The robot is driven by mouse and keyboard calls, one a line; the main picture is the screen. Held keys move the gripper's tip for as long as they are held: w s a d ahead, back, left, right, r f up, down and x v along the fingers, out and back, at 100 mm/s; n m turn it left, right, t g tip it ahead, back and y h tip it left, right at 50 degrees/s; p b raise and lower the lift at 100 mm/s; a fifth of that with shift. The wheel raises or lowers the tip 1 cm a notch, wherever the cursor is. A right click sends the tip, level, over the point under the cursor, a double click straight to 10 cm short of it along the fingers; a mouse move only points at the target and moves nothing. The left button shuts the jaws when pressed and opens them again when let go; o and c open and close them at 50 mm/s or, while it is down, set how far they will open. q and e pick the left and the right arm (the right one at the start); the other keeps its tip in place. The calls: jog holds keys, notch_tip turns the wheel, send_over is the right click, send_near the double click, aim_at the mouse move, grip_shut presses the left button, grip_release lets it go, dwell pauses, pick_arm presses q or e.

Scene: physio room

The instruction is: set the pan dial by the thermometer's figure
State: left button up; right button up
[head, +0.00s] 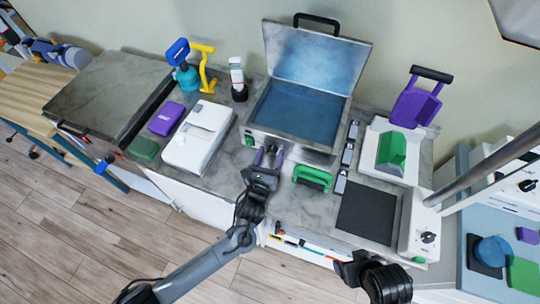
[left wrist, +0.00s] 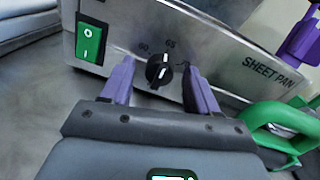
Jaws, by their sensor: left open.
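The steel sheet pan unit (head: 322,158) stands open at the back of the counter, its lid raised and its inside blue. In the left wrist view its front panel (left wrist: 235,65) reads "SHEET PAN". The black dial (left wrist: 159,71) has 60 and 65 marked around it; a further mark is partly behind a finger. A white upright device on a black base (head: 238,92) may be the thermometer; no figure is readable.
A green rocker switch (left wrist: 90,42) is left of the dial. A green handle (head: 312,178) lies close on the right. A white box (head: 198,140) stands left, and a dark pad (head: 366,212) lies right. Bare counter shows before the unit.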

pick_arm(q)
jog(key=c, duration=1)
jog(key=shift+c, duration=0.2)
jog(key=shift+r+n+p, duration=0.15)
jog(key=shift+n+p, duration=0.65)
jog(key=shift+n, duration=0.4)
jog(key=n+p, duration=0.1)
jog(key=n, duration=0.1)
jog(key=shift+n, duration=0.3)
jog(key=n+p, duration=0.1)
jog(key=n, duration=0.3)
jog(key=shift+n+g, duration=0.4)
jog(key=shift+n+p, duration=0.4)
jog(key=shift+n, duration=0.5)
